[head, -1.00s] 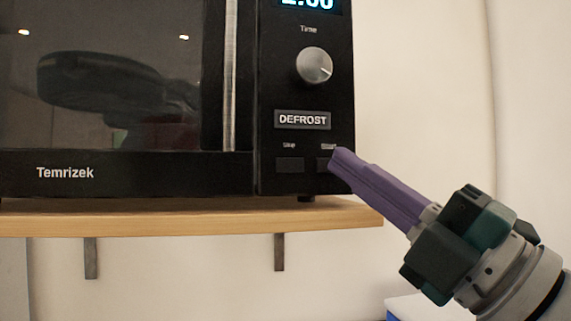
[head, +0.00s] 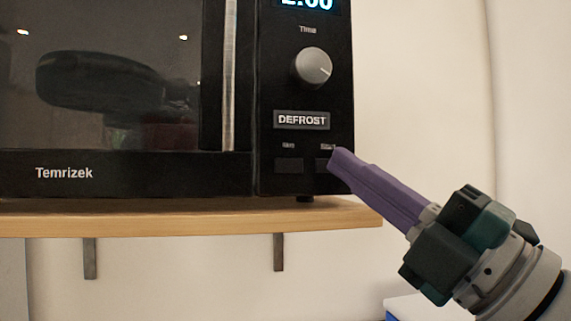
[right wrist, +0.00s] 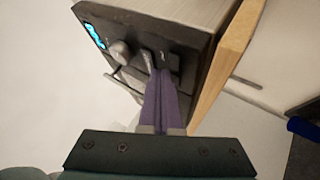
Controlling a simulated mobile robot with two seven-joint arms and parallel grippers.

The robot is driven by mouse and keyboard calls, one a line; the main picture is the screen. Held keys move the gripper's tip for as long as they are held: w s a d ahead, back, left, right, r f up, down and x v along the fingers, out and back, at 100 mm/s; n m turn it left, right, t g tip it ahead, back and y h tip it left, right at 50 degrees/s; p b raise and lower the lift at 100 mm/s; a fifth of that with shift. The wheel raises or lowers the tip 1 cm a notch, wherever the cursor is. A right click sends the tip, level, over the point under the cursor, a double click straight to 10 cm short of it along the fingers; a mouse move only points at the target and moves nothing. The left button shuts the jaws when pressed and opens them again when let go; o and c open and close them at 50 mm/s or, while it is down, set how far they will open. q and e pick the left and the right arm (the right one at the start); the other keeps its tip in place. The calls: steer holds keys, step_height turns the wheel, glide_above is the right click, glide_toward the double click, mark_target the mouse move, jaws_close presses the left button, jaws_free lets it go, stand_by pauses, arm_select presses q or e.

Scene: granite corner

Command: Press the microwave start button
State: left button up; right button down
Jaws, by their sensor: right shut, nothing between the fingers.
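The black microwave (head: 110,170) stands on a wooden shelf, with its control panel at the right side of its front. The panel has a lit display (head: 306,4), a round Time knob (head: 312,67), a DEFROST label (head: 302,120), a stop button (head: 289,166) and, to its right, the start button (head: 321,165). My right gripper (head: 336,158) is shut and empty, its purple fingertips over the right part of the start button. I cannot tell whether they touch it. In the right wrist view the shut fingers (right wrist: 160,75) reach the lower panel beside the knob (right wrist: 119,53). My left gripper is not in view.
The wooden shelf (head: 190,220) sits under the microwave on metal brackets (head: 279,252). A white and blue object (head: 420,308) lies low behind my right arm. The wall to the right of the microwave is bare.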

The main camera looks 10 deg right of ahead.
steer(key=shift+w, duration=0.1)
stand_by(0.4)
steer(key=shift+w, duration=0.4)
